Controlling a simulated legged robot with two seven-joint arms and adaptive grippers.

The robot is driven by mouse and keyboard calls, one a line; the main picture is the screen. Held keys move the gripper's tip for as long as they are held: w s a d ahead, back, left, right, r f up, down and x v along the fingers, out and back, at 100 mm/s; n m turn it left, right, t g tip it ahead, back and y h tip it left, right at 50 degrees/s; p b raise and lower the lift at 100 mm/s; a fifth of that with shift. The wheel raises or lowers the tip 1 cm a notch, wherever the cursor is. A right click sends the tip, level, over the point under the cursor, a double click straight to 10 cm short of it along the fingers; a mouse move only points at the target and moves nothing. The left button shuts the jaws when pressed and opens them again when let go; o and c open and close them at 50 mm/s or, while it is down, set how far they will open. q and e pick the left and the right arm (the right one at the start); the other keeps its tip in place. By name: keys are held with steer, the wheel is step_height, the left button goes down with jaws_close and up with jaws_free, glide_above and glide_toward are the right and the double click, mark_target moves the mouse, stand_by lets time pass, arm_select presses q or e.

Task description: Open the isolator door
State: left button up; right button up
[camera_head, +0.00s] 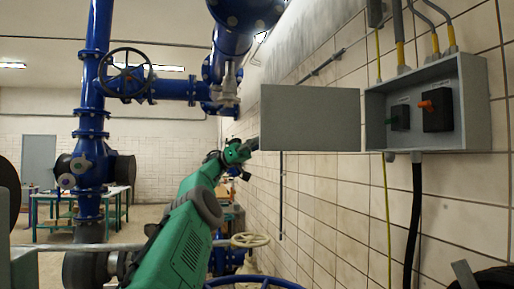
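The isolator box (474,105) is a grey enclosure on the tiled wall at the right. Its door (310,118) is a flat grey panel standing open, swung out to the left of the box. The box's inside shows, with an orange-handled switch (437,108) and a smaller dark green switch (400,117). My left gripper (251,145) is at the lower part of the door's free left edge. Its fingertips are small and partly hidden there, so I cannot tell contact or opening. Dark parts in the bottom right corner may be my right gripper (466,275); its state is unclear.
Conduits (400,40) enter the box from above, and a black cable (412,225) hangs below. Blue pipes with a black handwheel (125,75) stand at the left. A pale handwheel (250,240) is low in the middle. A green-framed table (115,200) stands at the back left.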

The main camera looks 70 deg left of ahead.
arm_select(q)
steer(key=shift+o, duration=1.2)
steer(key=shift+w+d+r, duration=0.3)
steer(key=shift+d+r, duration=0.05)
steer(key=shift+r, duration=0.1)
steer(key=shift+w+d, duration=0.15)
steer(key=shift+d, duration=0.05)
steer(key=shift+d+r, duration=0.1)
steer(key=shift+d, duration=0.6)
steer(key=shift+f, duration=0.25)
steer(key=shift+a+f, duration=0.25)
steer(key=shift+a, duration=0.35)
